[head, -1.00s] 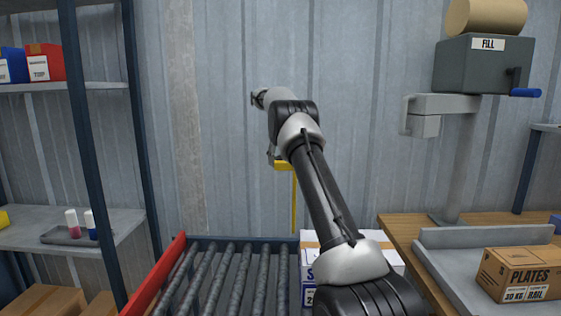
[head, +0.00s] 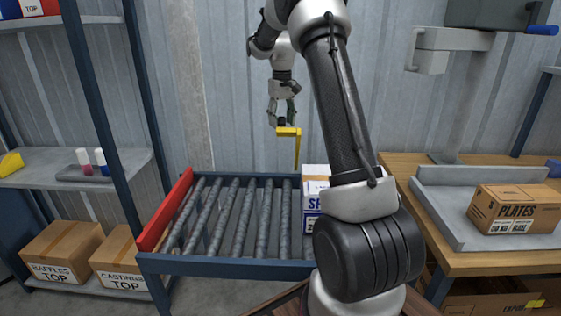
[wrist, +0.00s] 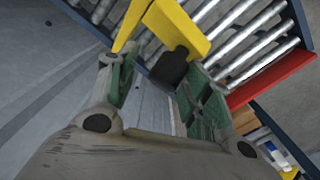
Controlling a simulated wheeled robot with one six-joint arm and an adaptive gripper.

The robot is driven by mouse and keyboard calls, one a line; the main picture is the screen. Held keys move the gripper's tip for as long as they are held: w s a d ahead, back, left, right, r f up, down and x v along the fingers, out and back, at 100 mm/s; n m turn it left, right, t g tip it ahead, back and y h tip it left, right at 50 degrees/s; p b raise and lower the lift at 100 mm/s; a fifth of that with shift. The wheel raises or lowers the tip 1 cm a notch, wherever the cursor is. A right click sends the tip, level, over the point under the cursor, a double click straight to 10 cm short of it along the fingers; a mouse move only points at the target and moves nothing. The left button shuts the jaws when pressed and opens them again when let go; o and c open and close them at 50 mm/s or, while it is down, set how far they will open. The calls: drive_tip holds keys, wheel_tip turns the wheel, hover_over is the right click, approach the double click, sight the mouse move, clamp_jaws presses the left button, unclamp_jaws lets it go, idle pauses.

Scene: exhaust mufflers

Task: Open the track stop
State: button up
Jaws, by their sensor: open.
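A yellow bar (head: 289,131) stands at the far side of the roller track (head: 233,216), with a thin yellow upright below it; I take it for the track stop. In the wrist view the yellow piece (wrist: 178,25) carries a dark grip block (wrist: 170,67). My gripper (head: 283,116) points down just above the yellow bar's left end. Its green-padded fingers are open, one on each side of the dark block in the wrist view (wrist: 163,75). I cannot tell whether either finger touches it.
A red end plate (head: 166,209) closes the track's left side. A white carton (head: 315,190) sits on the track's right part, partly behind my arm. A shelf unit (head: 130,160) stands left and a wooden bench (head: 400,172) right, with a PLATES box (head: 515,208).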

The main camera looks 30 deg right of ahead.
drive_tip(key=s+a+f, duration=0.6)
drive_tip(key=s+f, duration=0.3)
drive_tip(key=f, duration=0.1)
drive_tip(key=shift+s+a+f, duration=0.15)
drive_tip(key=shift+f, duration=0.15)
wheel_tip(320, 180, up, 8)
drive_tip(key=m, duration=0.7)
wheel_tip(320, 180, down, 8)
drive_tip(key=shift+r+g+h, duration=0.25)
drive_tip(key=shift+g+h, duration=0.05)
drive_tip(key=shift+w+r, duration=0.1)
drive_tip(key=shift+w, duration=0.1)
clamp_jaws()
